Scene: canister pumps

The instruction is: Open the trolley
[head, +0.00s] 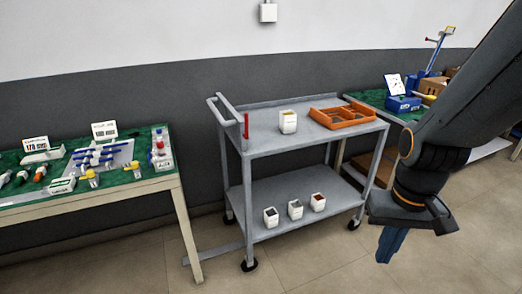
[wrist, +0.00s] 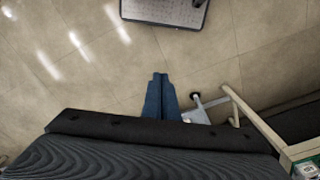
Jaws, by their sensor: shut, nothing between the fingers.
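The trolley (head: 262,128) is a grey two-shelf cart on casters, standing upright against the wall in the middle of the head view. It has a push handle (head: 224,108) at its left end and a small red upright piece (head: 246,126) at its front left corner. I see no door or drawer on it. My gripper (head: 388,246) hangs to the right of the trolley, apart from it, with blue fingers pointing down. In the wrist view the fingers (wrist: 160,80) are together and empty, over bare floor.
An orange divided tray (head: 342,116) and a white container (head: 288,122) stand on the top shelf; several small containers stand on the lower shelf (head: 268,190). A green-topped table (head: 150,177) is at left, another at right behind my arm. Tiled floor in front is clear.

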